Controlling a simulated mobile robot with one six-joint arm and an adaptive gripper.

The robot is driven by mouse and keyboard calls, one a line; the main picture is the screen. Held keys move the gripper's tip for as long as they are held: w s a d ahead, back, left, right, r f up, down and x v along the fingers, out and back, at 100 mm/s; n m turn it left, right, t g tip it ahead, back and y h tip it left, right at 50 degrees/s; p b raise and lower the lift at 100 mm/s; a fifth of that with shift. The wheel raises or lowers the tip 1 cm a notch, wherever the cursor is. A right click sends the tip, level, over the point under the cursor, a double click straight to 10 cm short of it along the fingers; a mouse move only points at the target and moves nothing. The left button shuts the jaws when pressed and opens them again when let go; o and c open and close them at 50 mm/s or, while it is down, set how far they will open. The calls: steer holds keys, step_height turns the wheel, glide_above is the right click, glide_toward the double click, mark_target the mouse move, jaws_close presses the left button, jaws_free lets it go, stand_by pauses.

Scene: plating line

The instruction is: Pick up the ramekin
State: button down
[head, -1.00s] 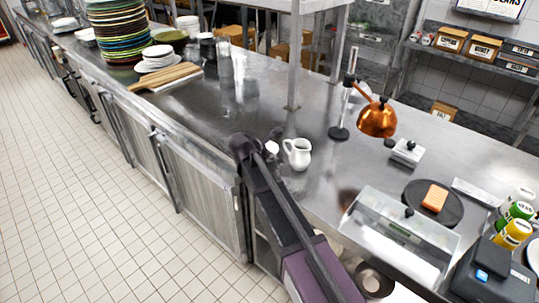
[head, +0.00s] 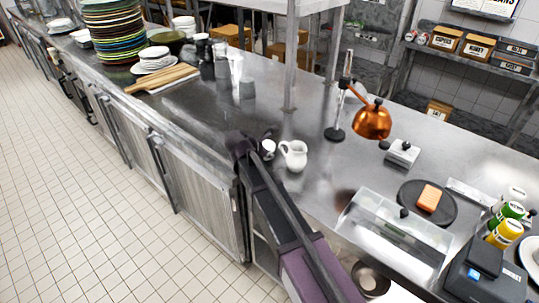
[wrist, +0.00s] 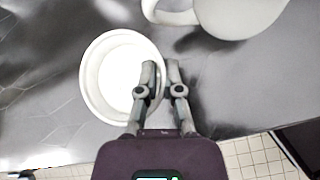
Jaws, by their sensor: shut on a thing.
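The white ramekin (wrist: 112,82) is at the left of the wrist view, seen from above and empty. My gripper (wrist: 161,70) is closed on its right-hand rim: one finger lies over the inside of the rim, the other outside it. In the head view the ramekin (head: 268,147) shows as a small white shape just beyond the end of my arm, left of the white jug. My fingers are hard to make out there. I cannot tell whether the ramekin's base touches the counter.
The white jug (head: 294,155) stands close beside the ramekin, also at the top of the wrist view (wrist: 235,12). A copper lamp (head: 372,120), a clear-lidded box (head: 392,228) and a dark round board (head: 412,207) are to the right.

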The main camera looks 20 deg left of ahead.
steer(key=shift+r+p, duration=0.7)
steer(key=shift+r, duration=0.2)
steer(key=shift+s+d, duration=0.1)
steer(key=shift+s, duration=0.1)
steer(key=s+d, duration=0.2)
steer(key=s, duration=0.5)
steer(key=s+d+r+p, duration=0.1)
steer(key=s+d, duration=0.2)
steer(key=s, duration=0.4)
steer(key=shift+s+d+r, duration=0.15)
steer(key=shift+d+r, duration=0.05)
steer(key=shift+d, duration=0.1)
